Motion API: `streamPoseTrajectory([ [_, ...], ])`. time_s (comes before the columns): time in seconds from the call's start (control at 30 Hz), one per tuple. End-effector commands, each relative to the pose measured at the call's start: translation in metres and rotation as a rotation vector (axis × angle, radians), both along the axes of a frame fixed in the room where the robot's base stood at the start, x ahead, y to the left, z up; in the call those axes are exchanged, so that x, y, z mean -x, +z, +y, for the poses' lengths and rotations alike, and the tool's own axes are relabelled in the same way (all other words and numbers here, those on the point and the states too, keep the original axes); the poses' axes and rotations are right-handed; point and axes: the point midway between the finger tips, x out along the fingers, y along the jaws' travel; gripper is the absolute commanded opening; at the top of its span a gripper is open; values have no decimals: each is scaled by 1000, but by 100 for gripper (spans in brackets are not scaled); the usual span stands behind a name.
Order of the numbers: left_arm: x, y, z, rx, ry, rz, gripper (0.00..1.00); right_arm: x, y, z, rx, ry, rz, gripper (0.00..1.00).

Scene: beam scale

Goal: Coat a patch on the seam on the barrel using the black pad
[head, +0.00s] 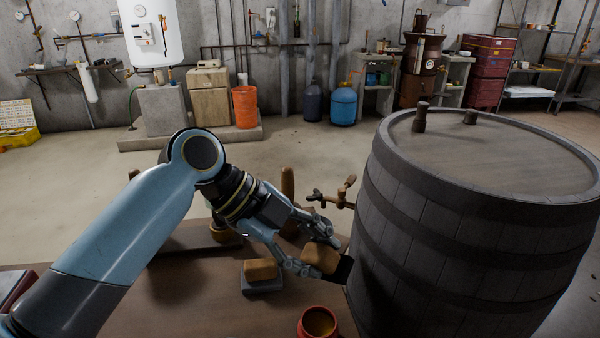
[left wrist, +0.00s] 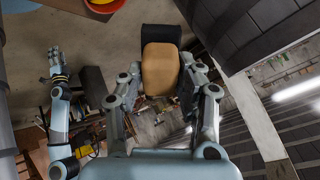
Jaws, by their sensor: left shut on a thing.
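The dark wooden barrel (head: 455,225) stands upright on the right, with darker hoops around it. My left gripper (head: 318,255) is shut on the tan block handle of the black pad (head: 345,270), beside the barrel's left side. In the head view the pad's edge meets the barrel's outline; I cannot tell whether they touch. In the left wrist view the tan handle (left wrist: 160,70) sits between the fingers, with the black pad (left wrist: 160,38) beyond it. Several stave seams show; no coated patch is discernible. My right gripper (left wrist: 56,60) looks open and empty, small at left in the left wrist view.
A red pot (head: 318,328) with amber contents stands at the bench's front. A second tan-handled pad with a grey base (head: 262,285) lies left of it. A wooden tap (head: 335,195) shows near the barrel's left side. The brown bench (head: 190,310) has bare room at front left.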

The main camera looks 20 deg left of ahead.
Motion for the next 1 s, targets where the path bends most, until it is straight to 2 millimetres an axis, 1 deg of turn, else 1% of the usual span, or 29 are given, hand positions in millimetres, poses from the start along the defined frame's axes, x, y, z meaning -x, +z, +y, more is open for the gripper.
streamPoseTrajectory([
  [0.03,10,-4,-6,8,3,1,9,0,6,1,-1,0,1,40],
  [0.13,23,-12,-13,14,7,-9,9,8,9,2,-2,-1,11,40],
  [0.2,28,-15,-15,18,7,-12,9,18,9,2,-2,-2,26,40],
  [0.3,30,-20,-14,25,7,-19,9,34,6,2,-2,-3,49,40],
  [0.4,30,-26,-14,25,7,-19,9,42,0,2,-1,-2,61,40],
  [0.53,30,-39,-14,25,7,-19,9,38,-11,1,-1,-2,56,40],
  [0.7,30,-59,-14,25,7,-18,9,24,-28,2,-2,-1,34,40],
  [0.77,30,-65,-14,25,7,-18,9,21,-33,2,-2,-1,29,40],
  [0.9,30,-76,-14,25,7,-18,9,22,-42,1,-2,-1,31,40],
  [1.0,30,-78,-14,25,7,-19,9,24,-44,1,-2,-1,34,40],
])
